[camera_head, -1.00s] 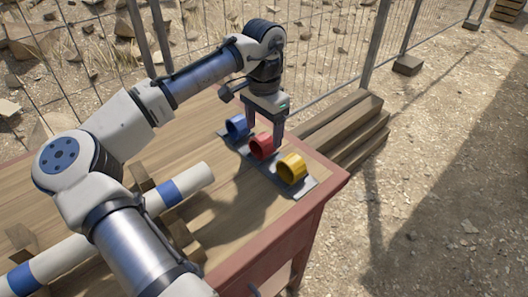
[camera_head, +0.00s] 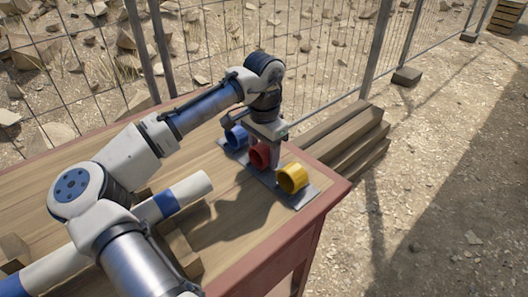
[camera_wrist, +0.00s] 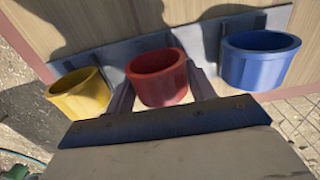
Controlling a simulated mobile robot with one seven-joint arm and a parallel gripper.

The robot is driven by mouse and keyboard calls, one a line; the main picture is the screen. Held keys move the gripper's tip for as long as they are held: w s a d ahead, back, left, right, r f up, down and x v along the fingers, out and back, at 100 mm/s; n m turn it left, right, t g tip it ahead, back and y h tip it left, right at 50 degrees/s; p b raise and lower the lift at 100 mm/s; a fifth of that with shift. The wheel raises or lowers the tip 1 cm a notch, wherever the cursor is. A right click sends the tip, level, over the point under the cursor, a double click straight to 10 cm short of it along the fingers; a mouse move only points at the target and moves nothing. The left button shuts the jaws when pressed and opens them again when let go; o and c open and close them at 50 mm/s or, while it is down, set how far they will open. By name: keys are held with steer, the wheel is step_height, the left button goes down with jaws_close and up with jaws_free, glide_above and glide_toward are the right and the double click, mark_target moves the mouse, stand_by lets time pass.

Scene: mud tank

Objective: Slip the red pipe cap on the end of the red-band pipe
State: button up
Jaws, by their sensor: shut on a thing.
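The red pipe cap (camera_head: 259,155) is the middle one of three caps at the grey holder strip on the table. My gripper (camera_head: 262,150) comes down from above and is shut on it, with one finger on each side. In the wrist view the red cap (camera_wrist: 157,78) sits between the two fingers, its open mouth showing. It is still at the strip (camera_wrist: 125,55); I cannot tell whether it touches it. A white pipe with blue bands (camera_head: 187,192) lies on the table to the left, partly behind my arm. No red-band pipe shows.
A blue cap (camera_head: 236,138) and a yellow cap (camera_head: 292,178) stand close on either side of the red one. Wooden blocks (camera_head: 178,248) support the pipe. A wire fence (camera_head: 325,60) and stacked timbers (camera_head: 345,140) are beyond the table.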

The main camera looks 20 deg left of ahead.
mark_target(264, 145)
steer(key=shift+r+p, duration=3.95)
steer(key=shift+r, duration=0.15)
steer(key=shift+f, duration=0.1)
